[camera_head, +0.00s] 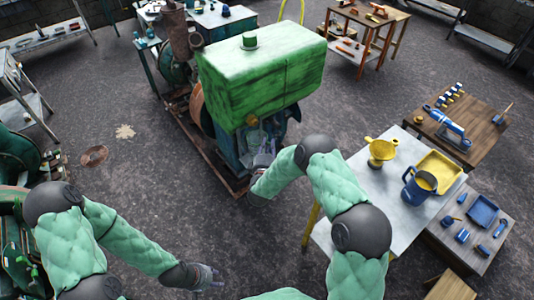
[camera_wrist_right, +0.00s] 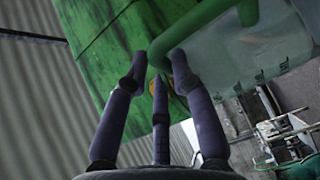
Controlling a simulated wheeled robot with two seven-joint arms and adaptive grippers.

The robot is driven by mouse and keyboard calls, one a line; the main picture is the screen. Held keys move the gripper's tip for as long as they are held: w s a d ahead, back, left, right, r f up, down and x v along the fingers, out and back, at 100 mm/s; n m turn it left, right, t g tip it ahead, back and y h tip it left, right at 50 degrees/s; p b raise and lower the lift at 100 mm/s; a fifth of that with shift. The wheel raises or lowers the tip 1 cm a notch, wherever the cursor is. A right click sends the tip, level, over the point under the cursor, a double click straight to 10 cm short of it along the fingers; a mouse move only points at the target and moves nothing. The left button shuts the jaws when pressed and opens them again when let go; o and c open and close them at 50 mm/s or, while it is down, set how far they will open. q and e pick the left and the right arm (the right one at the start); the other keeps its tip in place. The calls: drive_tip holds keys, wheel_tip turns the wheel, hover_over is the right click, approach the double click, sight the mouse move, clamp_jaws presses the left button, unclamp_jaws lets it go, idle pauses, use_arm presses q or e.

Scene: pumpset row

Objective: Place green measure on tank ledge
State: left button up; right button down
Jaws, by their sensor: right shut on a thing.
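The green tank (camera_head: 262,75) sits on top of the pump set, with a small green cap on it. In the right wrist view the tank's green side (camera_wrist_right: 115,45) fills the upper left. My right gripper (camera_head: 266,160) is in front of the tank's lower side. It is shut on the green handle of the green measure, a see-through jug (camera_wrist_right: 235,65) with scale marks. In the head view the measure is hard to make out near the gripper and arm. I cannot tell a ledge apart on the tank. My left gripper (camera_head: 213,278) is empty, low at the front, fingers apart.
A pale table (camera_head: 345,205) on the right carries a yellow funnel (camera_head: 381,152), a blue jug (camera_head: 418,187) and a yellow tray (camera_head: 440,172). A lower table beside it holds a blue tray (camera_head: 483,210). Open floor (camera_head: 140,190) lies left of the pump set.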

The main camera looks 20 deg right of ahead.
drive_tip(key=shift+w+d+f+b, duration=0.2)
drive_tip(key=shift+w+f+b, duration=0.1)
drive_tip(key=shift+w+f, duration=0.75)
wheel_tip(320, 180, down, 4)
drive_tip(key=shift+w+r+b, duration=0.1)
drive_tip(key=shift+w+b, duration=0.05)
drive_tip(key=shift+b, duration=0.6)
drive_tip(key=c, duration=1)
unclamp_jaws()
drive_tip(key=shift+c, duration=0.2)
